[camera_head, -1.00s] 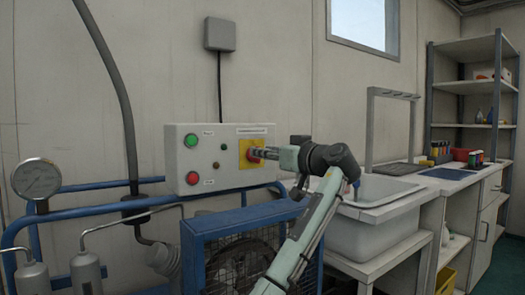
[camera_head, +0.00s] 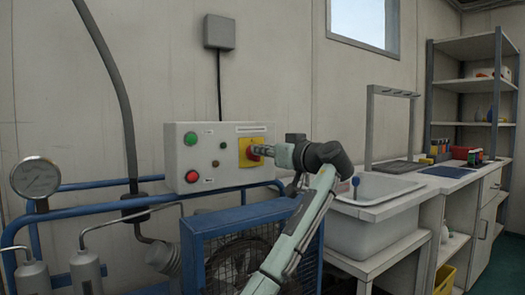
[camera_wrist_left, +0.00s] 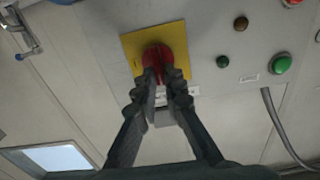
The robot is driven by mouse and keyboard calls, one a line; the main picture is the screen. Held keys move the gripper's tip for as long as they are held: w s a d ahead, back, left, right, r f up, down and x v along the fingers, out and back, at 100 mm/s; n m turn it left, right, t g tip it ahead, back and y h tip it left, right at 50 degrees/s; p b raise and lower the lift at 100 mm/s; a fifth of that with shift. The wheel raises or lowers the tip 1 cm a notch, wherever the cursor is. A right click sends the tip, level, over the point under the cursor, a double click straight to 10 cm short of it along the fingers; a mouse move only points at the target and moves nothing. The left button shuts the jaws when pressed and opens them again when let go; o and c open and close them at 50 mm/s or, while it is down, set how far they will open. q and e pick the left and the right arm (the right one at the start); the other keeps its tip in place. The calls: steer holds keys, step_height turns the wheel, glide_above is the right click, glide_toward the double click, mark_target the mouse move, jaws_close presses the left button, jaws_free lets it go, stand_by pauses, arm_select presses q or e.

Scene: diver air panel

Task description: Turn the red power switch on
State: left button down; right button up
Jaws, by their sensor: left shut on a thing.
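The red power switch (camera_wrist_left: 157,57) sits on a yellow square plate (camera_head: 246,160) on the front of a pale control box (camera_head: 180,143). In the left wrist view the yellow plate (camera_wrist_left: 129,46) is behind the switch. My left gripper (camera_head: 262,151) is at the switch. In the wrist view its fingers (camera_wrist_left: 164,82) are shut on the red knob, one on each side. The fingers partly cover the knob, so its exact turn position is hard to tell. My right gripper is not in view.
A green button (camera_head: 191,138) and a red button (camera_head: 192,177) are on the box's left side. Below it stand a blue caged fan unit (camera_head: 195,250) and blue pipes (camera_head: 95,186). A white sink (camera_head: 375,231) is to the right.

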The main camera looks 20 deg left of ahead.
arm_select(q)
steer(key=shift+m, duration=0.3)
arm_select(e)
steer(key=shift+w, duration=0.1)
arm_select(q)
steer(key=shift+w+d+f+m+p, duration=0.15)
steer(key=shift+m+p, duration=1.2)
steer(key=shift+m, duration=1.5)
steer(key=shift+w+d+f+m+p, duration=0.1)
steer(key=shift+f+m+p, duration=0.2)
steer(key=shift+m+p, duration=1.8)
steer(key=shift+w+d+f+m+p, duration=0.15)
steer(key=shift+m+p, duration=0.4)
steer(key=shift+m, duration=3.1)
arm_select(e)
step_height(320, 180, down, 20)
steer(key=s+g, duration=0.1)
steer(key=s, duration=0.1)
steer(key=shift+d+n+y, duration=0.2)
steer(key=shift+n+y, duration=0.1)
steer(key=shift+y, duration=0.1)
arm_select(q)
steer(key=shift+f, duration=0.1)
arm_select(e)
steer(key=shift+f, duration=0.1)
arm_select(q)
steer(key=c, duration=1.6)
jaws_free()
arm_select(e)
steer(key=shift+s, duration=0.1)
